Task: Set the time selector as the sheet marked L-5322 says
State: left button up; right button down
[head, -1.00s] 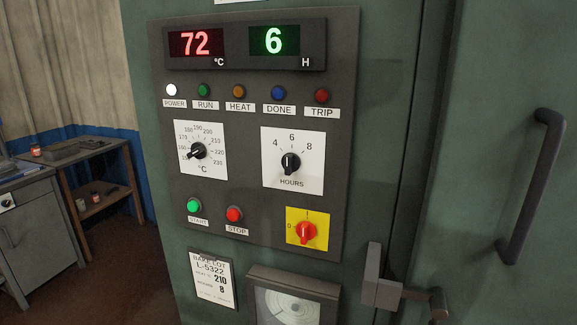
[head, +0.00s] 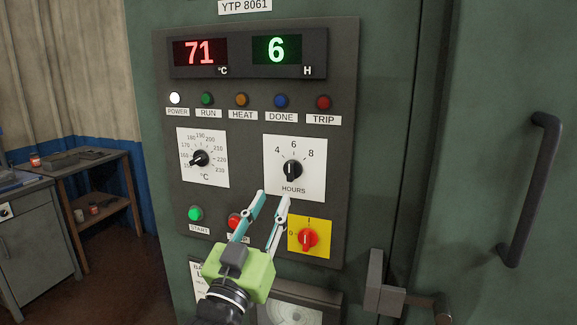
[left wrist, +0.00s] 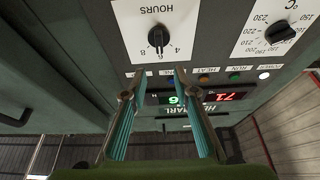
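The time selector (head: 292,170) is a black knob on a white HOURS plate marked 4, 6 and 8. Its pointer stands at 6, and the green display (head: 276,50) reads 6 H. The knob also shows in the left wrist view (left wrist: 158,39), upside down. The sheet marked L-5322 (head: 198,272) is mostly hidden behind my left gripper; a second ago it read 210 and 8 hours. My left gripper (head: 272,195) is open and empty, its fingertips just below and left of the knob, apart from it. My right gripper is not in view.
The temperature dial (head: 200,158) is left of the selector. Below are the green start button (head: 195,214), the partly covered red stop button (head: 234,221) and a red switch (head: 307,239) on yellow. A door latch (head: 385,285) sticks out at lower right.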

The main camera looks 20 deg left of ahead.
aim_at(290, 166)
pick_arm(q)
jog(key=p+x, duration=0.3)
jog(key=x, duration=0.7)
jog(key=shift+w+r, duration=0.25)
jog(key=shift+w, duration=0.5)
jog(key=c, duration=0.8)
jog(key=shift+d, duration=0.1)
grip_shut()
